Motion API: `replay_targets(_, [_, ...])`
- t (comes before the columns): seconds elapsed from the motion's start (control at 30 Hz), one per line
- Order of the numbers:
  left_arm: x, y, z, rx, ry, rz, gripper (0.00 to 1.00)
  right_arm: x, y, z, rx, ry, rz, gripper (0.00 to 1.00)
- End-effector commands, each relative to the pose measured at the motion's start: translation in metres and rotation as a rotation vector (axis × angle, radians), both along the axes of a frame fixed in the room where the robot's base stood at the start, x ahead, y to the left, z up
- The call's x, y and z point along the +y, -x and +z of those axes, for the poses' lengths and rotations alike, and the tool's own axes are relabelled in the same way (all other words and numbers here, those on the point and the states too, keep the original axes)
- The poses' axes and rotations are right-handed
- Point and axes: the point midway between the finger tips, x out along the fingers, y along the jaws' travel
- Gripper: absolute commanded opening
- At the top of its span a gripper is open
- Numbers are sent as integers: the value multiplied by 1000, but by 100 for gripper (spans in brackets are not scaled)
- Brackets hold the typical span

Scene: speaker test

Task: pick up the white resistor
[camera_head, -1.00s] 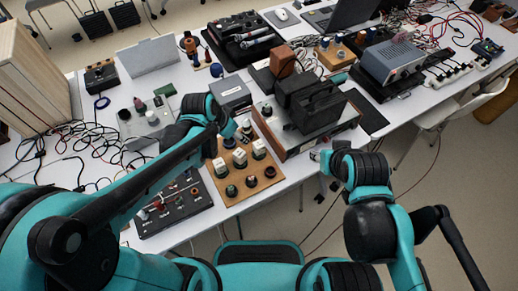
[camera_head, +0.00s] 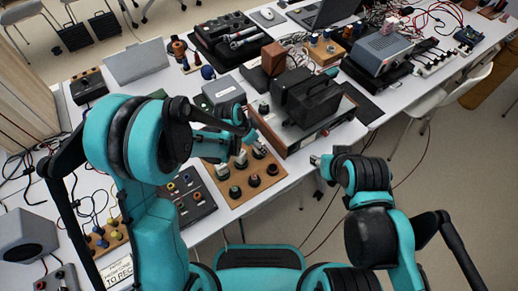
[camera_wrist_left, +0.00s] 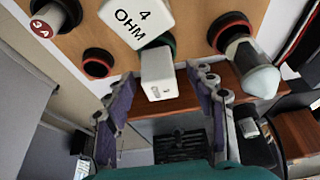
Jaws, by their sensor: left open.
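A wooden board (camera_head: 254,192) lies on the table, with white resistors (camera_head: 241,158) and round sockets. In the left wrist view, a white block (camera_wrist_left: 137,18) marked "4 OHM" stands on it. A smaller white end piece (camera_wrist_left: 159,76) shows just below; I cannot tell whether it is the same part. My left gripper (camera_wrist_left: 163,97) is open, its two purple-padded fingers on either side of the white end piece, with visible gaps. In the head view, my left gripper (camera_head: 244,136) is over the board's back part. My right gripper (camera_head: 317,160) is off the table's front edge; its jaws are unclear.
A black-topped instrument (camera_head: 308,138) stands right of the board, and a grey box (camera_head: 221,92) behind it. A dark panel with knobs (camera_head: 188,195) lies to the left. In the left wrist view, a glass-tipped lamp (camera_wrist_left: 250,70) stands close right of the fingers.

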Motion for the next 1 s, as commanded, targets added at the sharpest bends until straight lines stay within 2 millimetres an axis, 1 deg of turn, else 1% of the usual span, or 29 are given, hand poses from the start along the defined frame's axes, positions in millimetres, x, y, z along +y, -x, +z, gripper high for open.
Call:
replay_targets(0.03, [-3,-1,-10,-1,0,-2,55,0,0,-6,0,0,0,40])
replay_targets(0.1, [-5,-3,-16,-1,0,-2,55,0,0,-8,0,0,0,40])
replay_targets(0.3, [-5,-3,-15,0,0,-1,55,0,0,-6,0,0,0,40])
replay_targets(0.33, [-5,-3,-15,0,0,-1,53,0,0,-6,0,0,0,40])
replay_targets(0.37, [-5,-3,-15,0,0,-1,45,0,0,-6,0,0,0,40])
replay_targets(0.4, [-5,-3,-15,0,0,-1,34,0,0,-6,0,0,0,40])
replay_targets(0.47, [-5,-3,-15,0,0,-1,18,0,0,-6,0,0,0,40])
replay_targets(0.5, [-5,-3,-15,0,0,-1,8,0,0,-6,0,0,0,40])
replay_targets(0.53, [-5,-3,-15,0,0,-1,0,0,0,-6,0,0,0,40])
replay_targets(0.83, [-5,-3,-14,0,0,0,0,0,0,-6,0,0,0,40])
replay_targets(1.0, [-5,-3,-4,0,0,0,0,0,0,-1,0,0,0,40])
